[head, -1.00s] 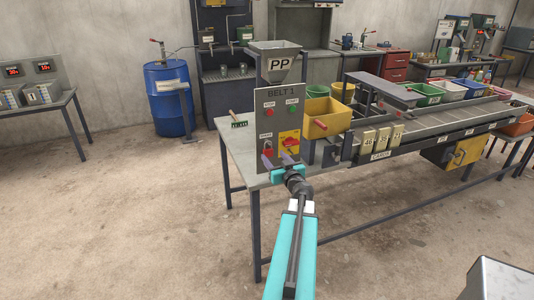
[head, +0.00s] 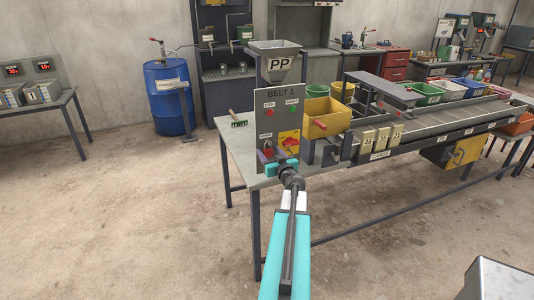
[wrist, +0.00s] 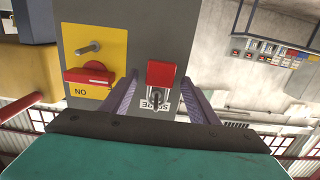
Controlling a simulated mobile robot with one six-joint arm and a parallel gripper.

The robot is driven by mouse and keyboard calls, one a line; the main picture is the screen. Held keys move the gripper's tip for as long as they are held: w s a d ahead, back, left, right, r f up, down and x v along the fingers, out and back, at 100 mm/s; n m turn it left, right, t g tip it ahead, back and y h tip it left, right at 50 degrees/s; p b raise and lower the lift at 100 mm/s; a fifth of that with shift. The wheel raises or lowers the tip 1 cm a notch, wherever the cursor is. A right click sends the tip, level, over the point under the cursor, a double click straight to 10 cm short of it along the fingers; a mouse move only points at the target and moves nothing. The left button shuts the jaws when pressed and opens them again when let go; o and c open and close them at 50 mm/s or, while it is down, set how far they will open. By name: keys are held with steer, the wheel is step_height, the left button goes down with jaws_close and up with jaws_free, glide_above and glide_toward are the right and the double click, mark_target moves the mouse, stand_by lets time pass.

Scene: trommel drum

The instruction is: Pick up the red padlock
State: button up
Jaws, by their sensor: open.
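The red padlock (wrist: 160,73) hangs on the grey BELT 1 panel (head: 280,98), beside a label that seems to read SPARE. In the wrist view its red body is above and its metal shackle below. My gripper (wrist: 159,78) is open, one finger on each side of the padlock. In the head view my gripper (head: 272,158) is in front of the panel's lower part and the padlock is small and partly hidden.
A yellow switch plate (wrist: 95,62) with a red handle sits next to the padlock. A yellow bin (head: 330,120) stands right of the panel on the grey bench (head: 238,150). A PP hopper (head: 277,62) rises behind. Open floor lies to the left.

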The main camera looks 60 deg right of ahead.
steer(key=c, duration=1.2)
steer(key=shift+r+p, duration=0.3)
steer(key=shift+p, duration=0.05)
